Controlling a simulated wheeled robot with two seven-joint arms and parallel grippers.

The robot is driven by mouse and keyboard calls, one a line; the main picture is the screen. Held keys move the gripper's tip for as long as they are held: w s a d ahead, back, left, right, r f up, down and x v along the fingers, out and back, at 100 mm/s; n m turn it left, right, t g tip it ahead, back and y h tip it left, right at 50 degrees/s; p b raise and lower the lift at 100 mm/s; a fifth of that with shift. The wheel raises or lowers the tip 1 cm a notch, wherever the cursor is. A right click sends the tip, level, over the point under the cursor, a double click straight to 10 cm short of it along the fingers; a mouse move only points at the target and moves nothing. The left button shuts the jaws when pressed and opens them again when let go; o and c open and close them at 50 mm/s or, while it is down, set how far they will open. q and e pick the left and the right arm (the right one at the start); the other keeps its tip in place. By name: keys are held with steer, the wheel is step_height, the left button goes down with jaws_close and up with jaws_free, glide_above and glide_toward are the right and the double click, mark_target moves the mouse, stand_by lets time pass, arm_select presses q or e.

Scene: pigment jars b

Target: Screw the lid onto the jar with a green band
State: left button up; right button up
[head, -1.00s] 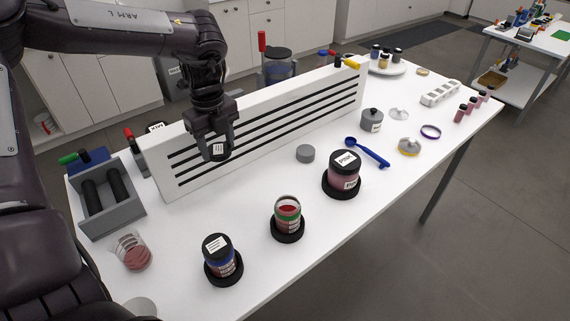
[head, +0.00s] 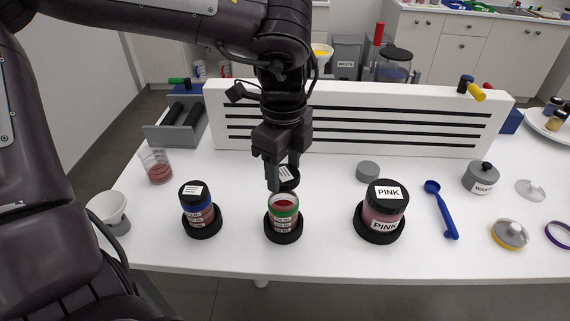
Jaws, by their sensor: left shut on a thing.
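The jar with a green band (head: 283,213) stands upright and open in a black round holder (head: 283,236), with red pigment showing inside. My left gripper (head: 282,180) points down just above and behind this jar in the picture. It is shut on a black lid (head: 288,177) with a white label. The lid is apart from the jar's rim, which is uncovered. My right gripper is not in view.
A blue-banded jar (head: 196,203) with a black lid stands to the left, and a jar labelled PINK (head: 384,205) to the right. A white slotted rack (head: 400,125) runs behind. A blue spoon (head: 441,209) and a grey pot (head: 480,177) lie further right.

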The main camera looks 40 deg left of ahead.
mark_target(283, 175)
arm_select(q)
steer(key=shift+s+r, duration=0.1)
steer(key=shift+s, duration=0.1)
steer(key=shift+a, duration=0.1)
steer(key=shift+f+b, duration=0.6)
steer(key=shift+b, duration=0.15)
steer(key=shift+w+f+b, duration=0.1)
steer(key=shift+f+b, duration=0.9)
steer(key=shift+f, duration=0.05)
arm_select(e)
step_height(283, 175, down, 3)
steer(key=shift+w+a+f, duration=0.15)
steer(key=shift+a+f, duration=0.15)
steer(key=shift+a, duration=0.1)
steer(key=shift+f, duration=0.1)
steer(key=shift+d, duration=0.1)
